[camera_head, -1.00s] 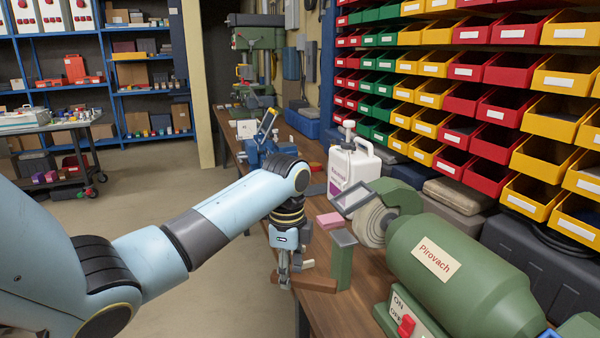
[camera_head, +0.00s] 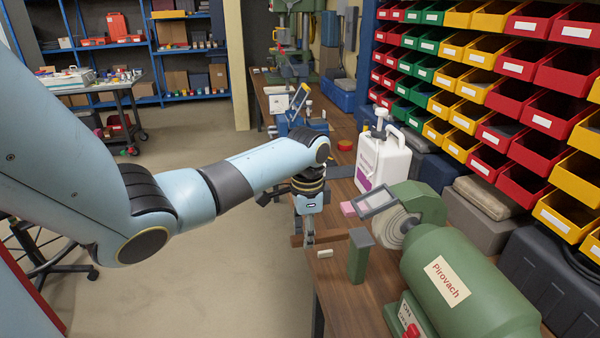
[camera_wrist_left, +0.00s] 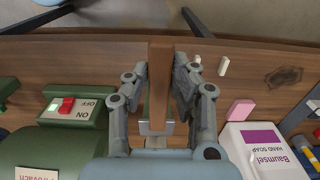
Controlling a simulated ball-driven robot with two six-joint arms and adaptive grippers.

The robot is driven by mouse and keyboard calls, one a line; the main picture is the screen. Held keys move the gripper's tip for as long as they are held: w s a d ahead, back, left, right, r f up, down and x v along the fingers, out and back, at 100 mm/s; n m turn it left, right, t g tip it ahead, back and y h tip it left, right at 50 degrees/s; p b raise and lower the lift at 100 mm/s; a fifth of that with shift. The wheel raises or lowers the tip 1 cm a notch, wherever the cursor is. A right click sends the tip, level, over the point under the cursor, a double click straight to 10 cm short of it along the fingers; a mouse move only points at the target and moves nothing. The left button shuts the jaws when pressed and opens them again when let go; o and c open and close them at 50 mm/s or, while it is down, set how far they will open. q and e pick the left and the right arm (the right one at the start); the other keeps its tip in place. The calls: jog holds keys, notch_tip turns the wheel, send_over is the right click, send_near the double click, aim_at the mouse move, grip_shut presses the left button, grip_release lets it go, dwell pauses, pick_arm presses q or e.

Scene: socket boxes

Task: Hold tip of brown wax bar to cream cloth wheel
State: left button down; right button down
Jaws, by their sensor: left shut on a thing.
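My left gripper (camera_head: 309,238) is shut on the brown wax bar (camera_head: 332,235), which lies crosswise in its fingers above the front edge of the bench. The bar (camera_wrist_left: 160,75) also shows between the two fingers in the left wrist view. The cream cloth wheel (camera_head: 391,229) is on the green polishing machine (camera_head: 455,285), to the right of the bar and apart from it. A green upright block with a grey top (camera_head: 359,260) stands between them in the head view. The wheel cannot be made out in the wrist view. My right gripper is not in view.
A small cream piece (camera_head: 325,253) and a pink block (camera_head: 348,208) lie on the bench. A white hand soap jug (camera_head: 383,163) stands behind the pink block. A blue vise (camera_head: 298,122) is farther back. Coloured bins (camera_head: 490,90) line the right wall.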

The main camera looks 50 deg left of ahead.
aim_at(334, 231)
pick_arm(q)
jog(key=w+b, duration=0.1)
jog(key=w+d+b, duration=0.2)
jog(key=w, duration=0.1)
jog(key=shift+d+f, duration=0.1)
jog(key=shift+f, duration=0.2)
jog(key=shift+w+d+r, duration=0.15)
jog(key=shift+w+d, duration=0.15)
jog(key=shift+w, duration=0.35)
jog(key=shift+w+d+b, duration=0.1)
jog(key=shift+w+b, duration=0.15)
jog(key=shift+b, duration=0.05)
dwell(1.2)
